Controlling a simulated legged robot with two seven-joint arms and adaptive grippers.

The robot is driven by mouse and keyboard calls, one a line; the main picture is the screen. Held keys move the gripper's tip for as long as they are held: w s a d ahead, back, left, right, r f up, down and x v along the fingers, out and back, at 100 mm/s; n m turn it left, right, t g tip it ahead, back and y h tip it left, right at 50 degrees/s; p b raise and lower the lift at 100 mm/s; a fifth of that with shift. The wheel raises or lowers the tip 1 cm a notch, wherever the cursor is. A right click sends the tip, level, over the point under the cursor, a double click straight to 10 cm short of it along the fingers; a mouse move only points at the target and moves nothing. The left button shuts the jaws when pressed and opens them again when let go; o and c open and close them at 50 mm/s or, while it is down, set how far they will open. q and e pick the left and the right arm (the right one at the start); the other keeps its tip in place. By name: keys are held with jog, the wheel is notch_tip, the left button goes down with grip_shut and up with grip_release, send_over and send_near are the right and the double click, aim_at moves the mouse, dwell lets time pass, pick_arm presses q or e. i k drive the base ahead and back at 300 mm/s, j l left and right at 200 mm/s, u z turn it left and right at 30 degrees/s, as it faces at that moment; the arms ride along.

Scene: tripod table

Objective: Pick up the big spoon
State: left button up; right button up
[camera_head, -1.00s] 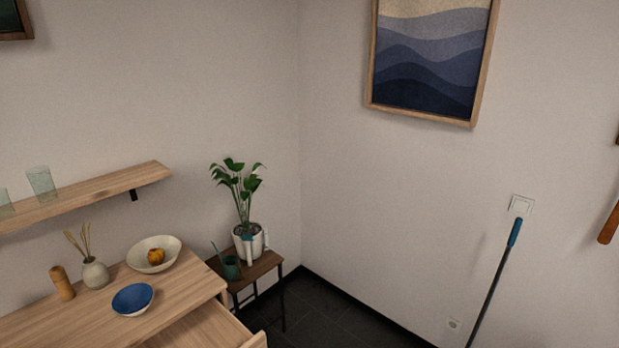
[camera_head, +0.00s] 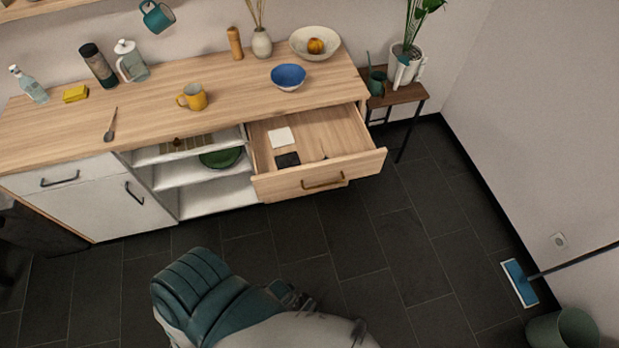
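A spoon (camera_head: 110,126) with a dark bowl and a thin brown handle lies on the left part of the wooden counter (camera_head: 150,110), near its front edge. Its handle points to the back. It is the only spoon I can make out. Neither of my grippers can be clearly made out in the head view, and nothing is touching the spoon.
A yellow mug (camera_head: 194,97), blue bowl (camera_head: 288,78), yellow sponge (camera_head: 75,94), bottle (camera_head: 30,86) and dark tumbler (camera_head: 98,66) stand on the counter. A drawer (camera_head: 320,176) is pulled out at the right. Dark floor (camera_head: 330,235) before the counter is clear.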

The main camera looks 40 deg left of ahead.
aim_at(110, 135)
jog(key=u, duration=2.6)
